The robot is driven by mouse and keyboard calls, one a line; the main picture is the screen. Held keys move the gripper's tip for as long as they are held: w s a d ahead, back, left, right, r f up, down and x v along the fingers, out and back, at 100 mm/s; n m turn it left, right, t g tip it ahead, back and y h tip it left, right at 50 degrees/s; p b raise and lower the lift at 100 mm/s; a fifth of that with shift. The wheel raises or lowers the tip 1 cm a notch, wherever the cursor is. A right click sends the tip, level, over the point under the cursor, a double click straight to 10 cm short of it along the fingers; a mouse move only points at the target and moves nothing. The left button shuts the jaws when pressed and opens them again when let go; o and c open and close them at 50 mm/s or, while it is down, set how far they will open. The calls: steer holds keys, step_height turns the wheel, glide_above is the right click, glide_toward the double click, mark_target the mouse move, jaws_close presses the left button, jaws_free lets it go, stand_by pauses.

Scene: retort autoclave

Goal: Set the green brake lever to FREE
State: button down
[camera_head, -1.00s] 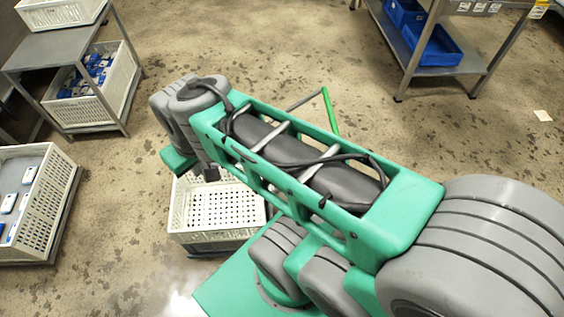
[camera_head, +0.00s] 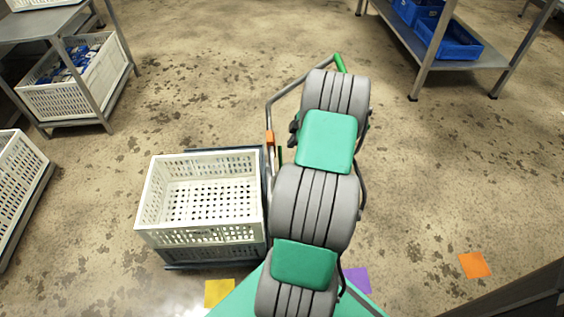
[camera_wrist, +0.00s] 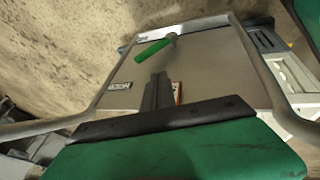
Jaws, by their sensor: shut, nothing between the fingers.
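The green brake lever (camera_wrist: 153,50) shows in the wrist view, slanting across a grey plate (camera_wrist: 205,62) from a pivot at its upper right end. A small dark label with light letters (camera_wrist: 120,86) is on the plate, too small to read surely. My gripper (camera_wrist: 161,78) is shut and empty, its dark fingers pointing at the plate below the lever, apparently apart from it. The fingers partly hide an orange-and-white mark (camera_wrist: 178,92). In the head view my arm hides the gripper and most of the plate.
A white crate (camera_head: 200,236) stands on a low trolley (camera_head: 190,265) with a bent tube handle (camera_head: 268,110) having a green part (camera_head: 340,63). Shelves stand at upper left (camera_head: 105,75) and upper right (camera_head: 430,62). Floor right of my arm is open.

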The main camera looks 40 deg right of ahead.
steer(key=shift+r, duration=0.2)
steer(key=shift+f, duration=0.1)
steer(key=b, duration=0.5)
glide_above(281, 162)
steer(key=f, duration=1.1)
steer(key=shift+s+d+f, duration=0.15)
steer(key=shift+s+f, duration=0.05)
steer(key=shift+w+d+f+b, duration=0.1)
steer(key=shift+w+d+b, duration=0.15)
steer(key=shift+w+b, duration=0.1)
steer(key=shift+d+f, duration=0.1)
